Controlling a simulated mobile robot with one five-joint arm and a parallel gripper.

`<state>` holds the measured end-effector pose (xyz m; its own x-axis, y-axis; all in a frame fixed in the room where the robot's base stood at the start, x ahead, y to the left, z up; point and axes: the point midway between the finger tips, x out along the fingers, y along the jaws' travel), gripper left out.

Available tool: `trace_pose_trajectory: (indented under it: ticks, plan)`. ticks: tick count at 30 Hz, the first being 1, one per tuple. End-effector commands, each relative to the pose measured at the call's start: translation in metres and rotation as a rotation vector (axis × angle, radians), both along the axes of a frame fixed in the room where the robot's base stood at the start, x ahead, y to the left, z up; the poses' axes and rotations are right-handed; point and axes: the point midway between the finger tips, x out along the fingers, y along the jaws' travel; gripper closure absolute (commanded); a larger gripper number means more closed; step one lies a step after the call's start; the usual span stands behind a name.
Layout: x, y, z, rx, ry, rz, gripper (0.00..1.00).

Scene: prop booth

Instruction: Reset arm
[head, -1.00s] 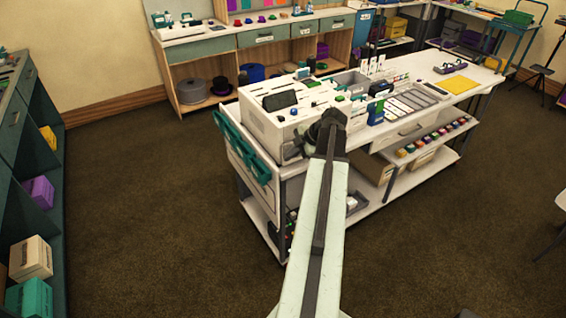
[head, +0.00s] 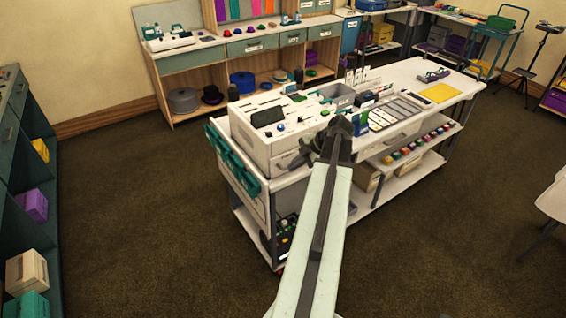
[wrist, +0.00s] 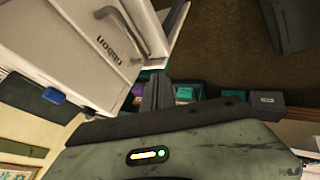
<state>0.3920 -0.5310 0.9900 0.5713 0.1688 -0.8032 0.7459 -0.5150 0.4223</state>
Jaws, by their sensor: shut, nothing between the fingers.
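My arm reaches forward from the bottom of the head view, and its dark gripper (head: 338,128) is at the far end, beside the front of the white cart (head: 262,205). In the wrist view my gripper's dark fingers (wrist: 156,92) are together with nothing between them. A white drawer front (wrist: 85,45) with a metal handle and the word "ribbon" is close to the fingers there. I cannot tell whether the fingers touch it.
The cart top carries a white drawer unit (head: 262,140), a grey bin (head: 341,97) and a yellow sheet (head: 440,93). A dark shelf (head: 10,150) stands at the left. Brown carpet between them is clear.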

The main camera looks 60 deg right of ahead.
Motion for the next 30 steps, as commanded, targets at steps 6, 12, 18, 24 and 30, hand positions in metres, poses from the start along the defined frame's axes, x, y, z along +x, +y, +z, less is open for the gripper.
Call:
trace_pose_trajectory:
  ticks: [6,12,18,24,30]
  plan:
    - [-0.013,-0.003,0.019,0.000,0.002,0.002,1.00]
    - [-0.013,-0.003,0.018,0.000,0.001,0.003,1.00]
    - [0.001,0.006,0.017,0.001,0.002,0.029,1.00]
    - [0.108,0.097,0.017,0.001,0.001,0.254,1.00]
    - [0.199,0.251,0.009,-0.025,0.056,0.542,1.00]
